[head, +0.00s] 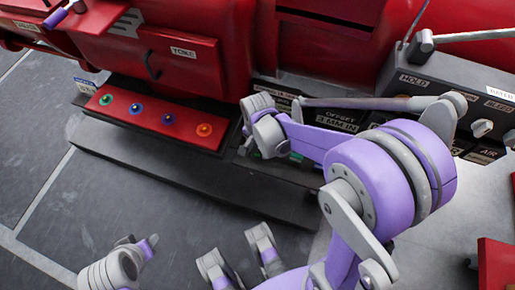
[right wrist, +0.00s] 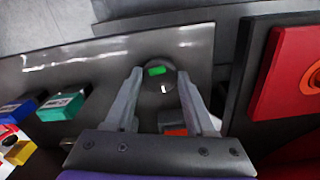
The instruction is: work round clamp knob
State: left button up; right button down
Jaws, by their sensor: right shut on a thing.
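The clamp knob (right wrist: 152,84) is a dark round knob with a green mark on its face, set on a dark panel in the right wrist view. My right gripper (right wrist: 160,88) has one finger on each side of it and is shut on it. In the head view my right gripper (head: 262,125) is low at the console front, right of the red button strip, and it hides the knob there. Grey and purple parts of mine show at the bottom edge of the head view; the left gripper's jaws cannot be made out clearly.
A red strip (head: 160,122) with several coloured buttons lies left of my right gripper. Teal (right wrist: 60,106) and blue (right wrist: 20,109) blocks sit left of the knob in the wrist view. A grey control box (head: 440,85) with labels and knobs stands at right. Grey floor (head: 40,130) is clear at left.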

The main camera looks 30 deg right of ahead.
aim_at(258, 154)
jog(key=shift+c, duration=1.2)
grip_release()
pick_arm(q)
notch_tip(258, 154, up, 4)
jog(key=p, duration=0.3)
jog(key=shift+s+f, duration=0.1)
jog(key=shift+f, duration=0.1)
pick_arm(e)
notch_tip(258, 154, up, 11)
jog(key=s+a+n+t, duration=0.4)
jog(key=s+n+t, duration=0.1)
jog(key=s+n, duration=0.7)
pick_arm(q)
notch_tip(258, 154, up, 15)
jog(key=w+p, duration=0.2)
jog(key=p, duration=1.1)
jog(key=shift+w+f+t, duration=0.15)
jog(key=shift+f+t, duration=0.05)
jog(key=shift+t, duration=0.2)
pick_arm(e)
notch_tip(258, 154, up, 16)
jog(key=w, duration=0.2)
jog(key=shift+f+n, duration=0.25)
jog(key=shift+n, duration=0.05)
